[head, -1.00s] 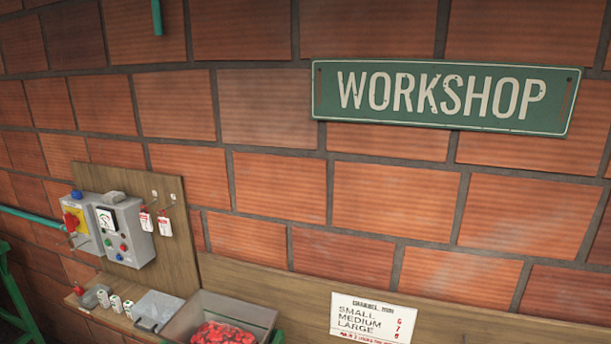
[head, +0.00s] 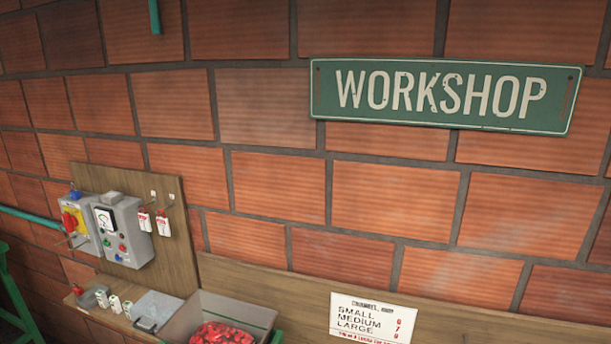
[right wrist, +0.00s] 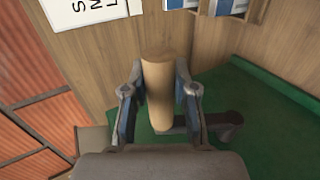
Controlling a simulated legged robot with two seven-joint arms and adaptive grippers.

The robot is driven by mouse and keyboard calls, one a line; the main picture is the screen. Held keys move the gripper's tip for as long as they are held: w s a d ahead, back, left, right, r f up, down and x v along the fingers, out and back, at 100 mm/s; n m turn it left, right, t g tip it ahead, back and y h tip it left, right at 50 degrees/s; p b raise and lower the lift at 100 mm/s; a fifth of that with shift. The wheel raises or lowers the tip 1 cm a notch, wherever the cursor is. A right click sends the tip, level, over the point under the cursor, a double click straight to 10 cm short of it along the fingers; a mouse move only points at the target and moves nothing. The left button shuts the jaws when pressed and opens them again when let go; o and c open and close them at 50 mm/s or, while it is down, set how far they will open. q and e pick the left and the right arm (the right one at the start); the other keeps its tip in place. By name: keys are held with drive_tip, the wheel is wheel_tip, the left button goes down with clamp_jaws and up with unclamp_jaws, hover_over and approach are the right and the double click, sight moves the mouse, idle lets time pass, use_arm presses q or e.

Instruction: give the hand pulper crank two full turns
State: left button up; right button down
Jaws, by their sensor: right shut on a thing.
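In the right wrist view, the crank's wooden handle (right wrist: 157,62) is a light tan cylinder standing between the two fingers of my right gripper (right wrist: 158,90). The fingers are shut on it, one on each side. A dark metal arm (right wrist: 222,121), which looks like the crank arm, shows behind the right finger. The lower end of the handle and its joint are partly hidden by my gripper. The pulper and crank do not show in the head view, and neither gripper is in that view.
In the right wrist view, a green surface (right wrist: 268,110) lies beside a wooden panel. A WORKSHOP sign (head: 445,95) hangs on the brick wall.

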drive_tip(key=shift+s+a+r, duration=0.55)
drive_tip(key=shift+s+r, duration=0.25)
drive_tip(key=shift+s, duration=0.05)
drive_tip(key=s, duration=0.1)
drive_tip(key=s+a, duration=0.1)
drive_tip(key=s, duration=0.1)
drive_tip(key=shift+s+a, duration=0.2)
drive_tip(key=shift+s, duration=0.15)
drive_tip(key=s, duration=0.1)
drive_tip(key=s+f, duration=0.1)
drive_tip(key=s+a, duration=0.1)
drive_tip(key=shift+s+f, duration=0.1)
drive_tip(key=shift+f, duration=0.3)
drive_tip(key=shift+d, duration=0.1)
